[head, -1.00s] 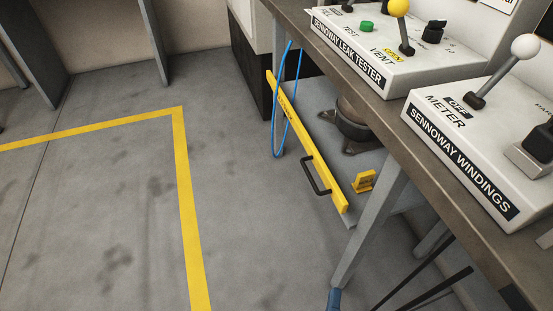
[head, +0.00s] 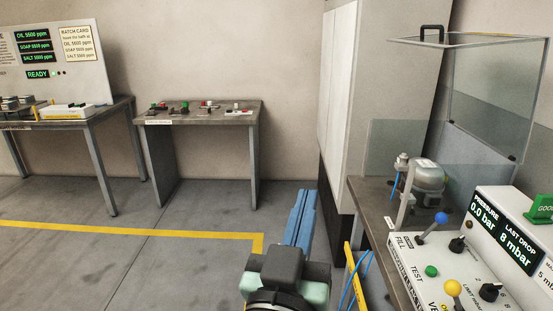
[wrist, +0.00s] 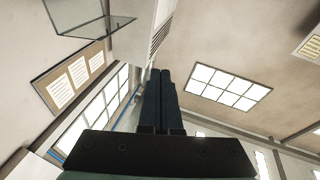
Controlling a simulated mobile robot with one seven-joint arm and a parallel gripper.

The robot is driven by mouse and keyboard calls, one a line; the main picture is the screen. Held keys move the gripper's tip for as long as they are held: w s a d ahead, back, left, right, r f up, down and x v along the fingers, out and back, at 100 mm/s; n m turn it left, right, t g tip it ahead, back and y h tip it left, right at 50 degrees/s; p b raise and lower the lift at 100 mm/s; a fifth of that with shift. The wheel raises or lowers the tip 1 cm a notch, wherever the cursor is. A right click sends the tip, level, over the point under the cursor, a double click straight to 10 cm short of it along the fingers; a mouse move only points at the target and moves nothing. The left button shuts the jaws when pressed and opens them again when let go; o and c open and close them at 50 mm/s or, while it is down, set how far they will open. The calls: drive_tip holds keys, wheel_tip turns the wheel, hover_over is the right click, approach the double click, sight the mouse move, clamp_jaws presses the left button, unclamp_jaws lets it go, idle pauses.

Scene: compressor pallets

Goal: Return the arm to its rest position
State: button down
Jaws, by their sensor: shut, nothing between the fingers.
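My gripper (head: 306,193) shows at the lower middle of the head view, with its long blue fingers together. It is empty and in front of the floor and the tall cabinet's base, left of the leak tester bench. In the wrist view my gripper (wrist: 160,72) points up toward the ceiling and the wall. Its two dark fingers lie side by side with nothing between them. My arm's lower links run out of the bottom of the head view.
At right, a bench holds the leak tester (head: 415,262), a compressor (head: 428,177) and a raised clear hood (head: 490,95). A tall cabinet (head: 338,90) stands behind. Two tables (head: 195,118) stand at the back left. The floor (head: 120,265) at left is clear.

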drive_tip(key=s+a+r+t+y+p, duration=0.1)
drive_tip(key=s+r+t+p, duration=0.1)
drive_tip(key=r, duration=0.9)
drive_tip(key=s+a+r+n+t+y+p, duration=0.1)
drive_tip(key=s+r+t+y+p, duration=0.1)
drive_tip(key=r, duration=1)
drive_tip(key=s+a+r+t+y+p, duration=0.1)
drive_tip(key=s+r+p, duration=0.4)
drive_tip(key=r, duration=0.7)
drive_tip(key=t+y+p, duration=0.1)
drive_tip(key=t, duration=0.1)
drive_tip(key=shift+s+a+r+n+t, duration=0.2)
drive_tip(key=shift+a+r+n+t, duration=0.1)
drive_tip(key=shift+n, duration=0.1)
